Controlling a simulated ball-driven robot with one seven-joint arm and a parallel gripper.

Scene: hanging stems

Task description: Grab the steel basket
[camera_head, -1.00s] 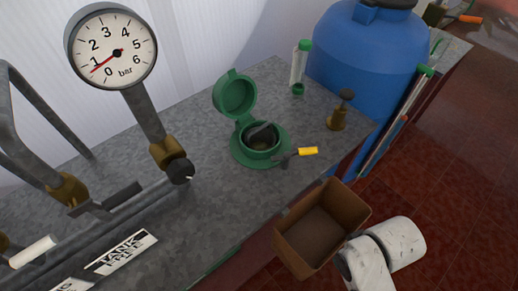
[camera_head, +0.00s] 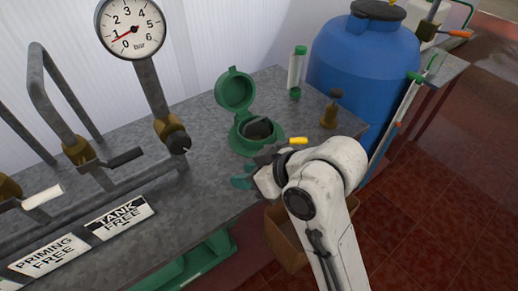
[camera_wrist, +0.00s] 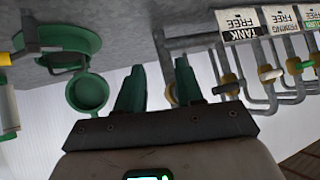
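A green round housing (camera_head: 240,138) stands on the grey bench with its hinged green lid (camera_head: 235,90) open. A dark object (camera_head: 258,129) sits inside its mouth; it may be the steel basket, but I cannot tell for sure. My gripper (camera_head: 246,181) has green fingers and is in front of the housing, just above the bench, apart from it. In the wrist view my gripper (camera_wrist: 158,88) is open with nothing between the fingers. The housing (camera_wrist: 65,45) and its lid (camera_wrist: 88,93) show left of the fingers there; its inside is not visible.
A yellow-tipped handle (camera_head: 298,141) sticks out beside the housing. A brass fitting (camera_head: 331,113) and a blue tank (camera_head: 365,55) are to the right. Pipes with valves and a gauge (camera_head: 131,28) are to the left. A brown box (camera_head: 283,238) is partly hidden by my arm.

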